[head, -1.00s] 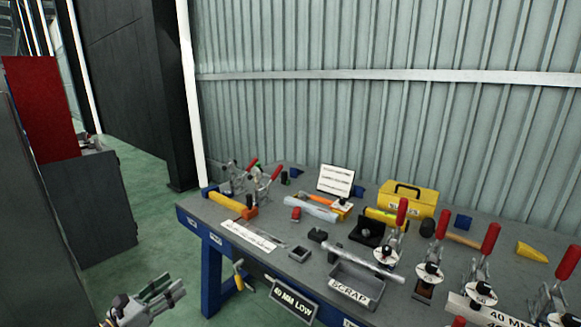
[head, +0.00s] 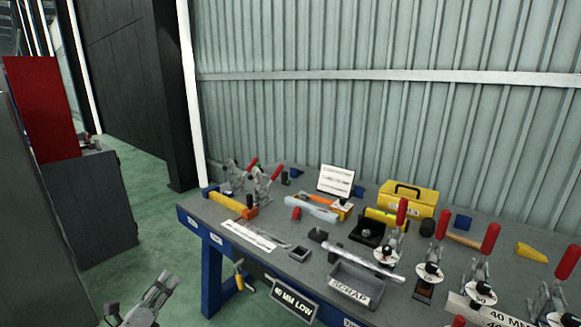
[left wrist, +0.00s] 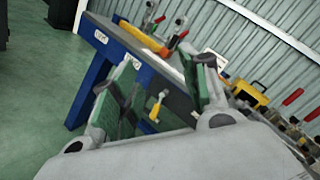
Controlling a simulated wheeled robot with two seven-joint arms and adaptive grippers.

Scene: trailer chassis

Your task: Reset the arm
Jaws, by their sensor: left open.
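My left gripper (head: 160,290) is at the bottom left of the head view, in front of the workbench (head: 190,213) and below its top, over the green floor. Its fingers point up and to the right. In the left wrist view the gripper (left wrist: 165,75) shows two green-padded fingers spread apart, with nothing between them. The bench's edge and blue leg show beyond the fingers. My right gripper is in neither view.
A grey cabinet (head: 98,205) stands left. Floor between is clear.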

